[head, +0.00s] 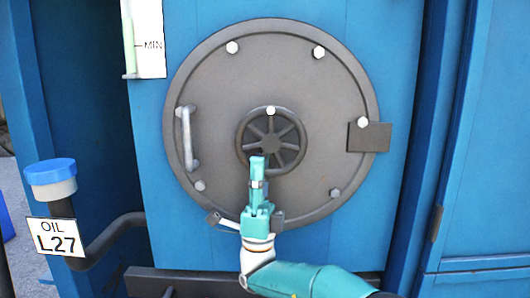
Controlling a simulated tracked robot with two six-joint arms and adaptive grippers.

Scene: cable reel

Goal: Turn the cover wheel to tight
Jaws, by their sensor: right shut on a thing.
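The cover wheel (272,139) is a dark grey spoked handwheel at the middle of a large round grey cover (225,90). A white dot sits at the top of its rim. My right gripper (258,160), teal, reaches up from below and is shut on the wheel's lower-left rim. Its fingers hide that part of the rim. I cannot tell from the wheel how tight it is. My left gripper is not in view.
The cover has several pale bolts, a grey bar handle (187,138) at left and a dark hinge block (369,137) at right. A blue-capped oil filler (51,172) with an L27 label (57,237) stands at lower left. A MIN level gauge (143,40) is at upper left.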

